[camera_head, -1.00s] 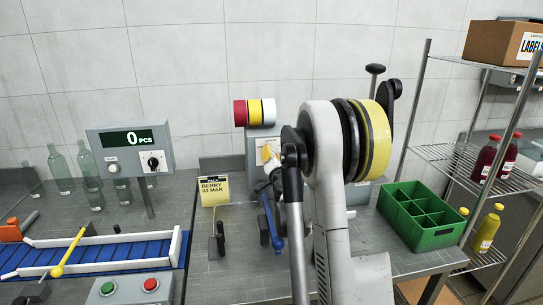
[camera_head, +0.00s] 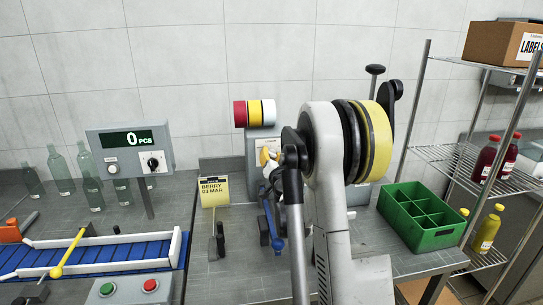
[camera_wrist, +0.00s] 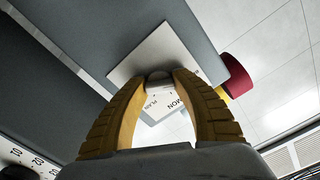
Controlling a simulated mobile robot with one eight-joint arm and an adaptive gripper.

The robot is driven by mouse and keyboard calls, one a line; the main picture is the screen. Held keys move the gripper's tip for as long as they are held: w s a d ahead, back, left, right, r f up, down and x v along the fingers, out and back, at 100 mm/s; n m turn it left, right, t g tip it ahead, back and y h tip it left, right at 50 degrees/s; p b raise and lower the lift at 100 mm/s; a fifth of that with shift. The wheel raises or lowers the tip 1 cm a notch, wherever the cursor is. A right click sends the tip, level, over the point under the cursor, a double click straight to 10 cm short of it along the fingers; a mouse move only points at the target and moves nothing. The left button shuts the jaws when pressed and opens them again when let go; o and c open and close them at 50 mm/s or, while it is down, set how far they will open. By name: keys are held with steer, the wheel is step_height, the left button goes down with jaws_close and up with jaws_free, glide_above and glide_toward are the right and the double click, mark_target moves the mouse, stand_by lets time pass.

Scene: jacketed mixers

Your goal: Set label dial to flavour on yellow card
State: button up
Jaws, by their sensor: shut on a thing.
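The yellow card (camera_head: 214,191) stands upright on the bench and reads "BERRY" with a date line, "03 MAR". The label machine (camera_head: 252,149) is the grey housing behind my arm, with red, yellow and white rolls on top. In the wrist view its label dial (camera_wrist: 158,76) sits on a white plate (camera_wrist: 166,46) with "PLAIN" and part of a word ending in "MON" readable. My gripper (camera_wrist: 160,80) has its yellow fingers closed around the dial's knob; it also shows in the head view (camera_head: 268,157), partly hidden. I cannot tell where the dial points.
A blue-knobbed lever (camera_head: 277,245) stands below the machine. A counter box (camera_head: 131,149) reads 0 PCS, above a blue conveyor (camera_head: 95,254). A green crate (camera_head: 420,216) and a wire shelf (camera_head: 455,158) stand to the right. Glass bottles stand at the back left.

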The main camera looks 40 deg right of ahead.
steer(key=o, duration=1.2)
steer(key=v, duration=1.2)
